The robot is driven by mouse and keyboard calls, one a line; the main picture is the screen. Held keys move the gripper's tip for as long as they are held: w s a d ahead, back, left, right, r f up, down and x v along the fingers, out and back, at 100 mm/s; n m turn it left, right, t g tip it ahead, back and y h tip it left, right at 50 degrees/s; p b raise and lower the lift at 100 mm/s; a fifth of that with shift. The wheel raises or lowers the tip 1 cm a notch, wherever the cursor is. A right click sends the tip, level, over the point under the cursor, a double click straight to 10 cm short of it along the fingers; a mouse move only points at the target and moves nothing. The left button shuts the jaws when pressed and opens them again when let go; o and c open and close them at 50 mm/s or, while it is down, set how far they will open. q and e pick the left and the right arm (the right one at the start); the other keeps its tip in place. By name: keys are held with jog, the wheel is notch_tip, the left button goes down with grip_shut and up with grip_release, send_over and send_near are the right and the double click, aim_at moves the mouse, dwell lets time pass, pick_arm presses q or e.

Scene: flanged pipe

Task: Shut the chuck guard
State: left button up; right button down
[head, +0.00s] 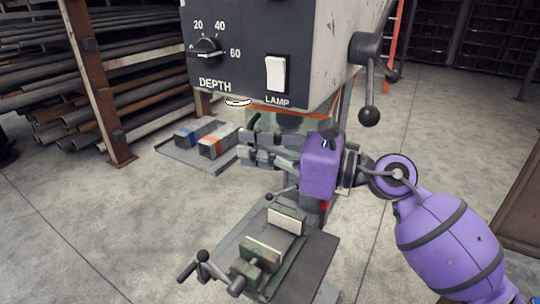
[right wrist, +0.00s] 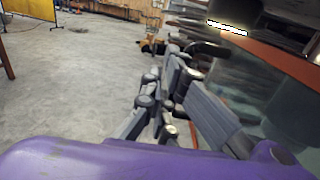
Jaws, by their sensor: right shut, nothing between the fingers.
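The chuck guard (head: 290,122) is a clear, greenish panel with an orange top edge, under the drill press head (head: 325,50). In the right wrist view the guard (right wrist: 272,56) shows at the right, with its orange edge slanting across. My right gripper (head: 248,142) is shut and empty, its fingers pointing left in front of the guard's lower part. In the right wrist view the fingers (right wrist: 184,78) lie close beside the clear panel; I cannot tell whether they touch it. The gripper and the head hide part of the guard and the chuck. My left gripper is out of view.
A vise (head: 265,248) stands on the drill table below my right gripper. A feed handle (head: 369,95) hangs at the head's right side. A grey tray (head: 185,158) with two blocks lies behind at left. A pipe rack (head: 95,75) stands farther back. Open floor lies left.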

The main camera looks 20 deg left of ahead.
jog(key=shift+w+a+m+t+p, duration=0.35)
jog(key=shift+w+a+t, duration=0.2)
jog(key=shift+a, duration=0.15)
jog(key=shift+w+a+m+t+p, duration=0.3)
jog(key=shift+w+a+t, duration=0.2)
jog(key=shift+a, duration=0.2)
jog(key=shift+s+d+f, duration=0.1)
jog(key=shift+s+d, duration=0.05)
